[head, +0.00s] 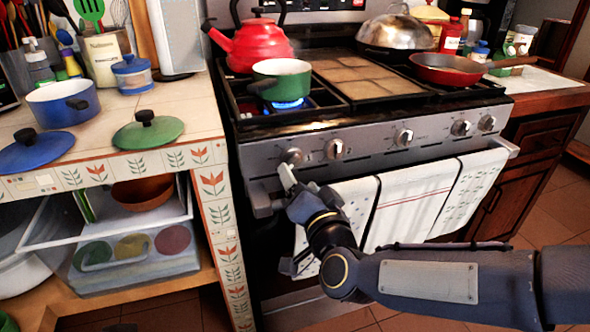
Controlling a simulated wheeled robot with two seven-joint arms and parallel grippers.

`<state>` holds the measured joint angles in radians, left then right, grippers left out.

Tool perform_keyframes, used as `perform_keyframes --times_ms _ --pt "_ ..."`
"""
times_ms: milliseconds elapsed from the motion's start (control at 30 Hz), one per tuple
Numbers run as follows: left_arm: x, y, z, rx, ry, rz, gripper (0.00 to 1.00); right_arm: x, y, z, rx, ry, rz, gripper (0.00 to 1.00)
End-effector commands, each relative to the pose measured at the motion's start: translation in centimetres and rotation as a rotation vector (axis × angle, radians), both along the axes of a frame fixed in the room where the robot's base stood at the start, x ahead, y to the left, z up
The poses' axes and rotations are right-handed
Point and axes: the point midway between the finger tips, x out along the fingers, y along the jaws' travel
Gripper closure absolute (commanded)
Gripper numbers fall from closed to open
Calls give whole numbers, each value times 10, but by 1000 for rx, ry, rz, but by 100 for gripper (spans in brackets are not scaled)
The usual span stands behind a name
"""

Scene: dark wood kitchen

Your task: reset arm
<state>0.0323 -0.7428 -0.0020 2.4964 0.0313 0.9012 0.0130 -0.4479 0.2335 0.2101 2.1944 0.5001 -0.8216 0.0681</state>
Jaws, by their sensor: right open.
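My right arm reaches in from the right, in front of the stove (370,150). My right gripper (287,172) is at the stove's left front, just below the leftmost knob (291,156) and by the left end of the oven handle. Its jaws are open and I see nothing held between them. Whether a fingertip touches the knob I cannot tell. My left gripper is not in view.
A blue flame (287,103) burns under a green pot (281,80); a red kettle (254,46) stands behind. Towels (412,200) hang on the oven handle beside my arm. A tiled counter (190,105) with a blue pot (64,102) and lids is left.

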Motion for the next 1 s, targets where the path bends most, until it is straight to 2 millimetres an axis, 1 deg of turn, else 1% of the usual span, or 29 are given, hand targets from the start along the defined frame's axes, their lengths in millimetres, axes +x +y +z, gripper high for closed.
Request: perform_keyframes --times_ms 33,100,200,633,733,767,867,967,1000 --pt "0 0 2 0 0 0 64 -7 -2 2 0 -1 1 37" --pt "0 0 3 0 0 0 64 -14 -4 1 0 -1 1 37" --pt "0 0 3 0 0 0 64 -19 -6 0 0 1 1 37" --pt "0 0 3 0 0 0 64 -20 -7 0 0 1 0 37" --pt "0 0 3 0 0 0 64 -21 -12 0 -11 11 10 37" --pt "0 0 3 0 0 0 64 -22 -16 0 -19 20 16 37" --pt "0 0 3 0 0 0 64 -29 -37 -4 -67 74 54 37" --pt "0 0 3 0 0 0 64 -49 -68 -17 -152 172 109 37" --pt "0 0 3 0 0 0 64 -61 -82 -26 -190 223 132 37"
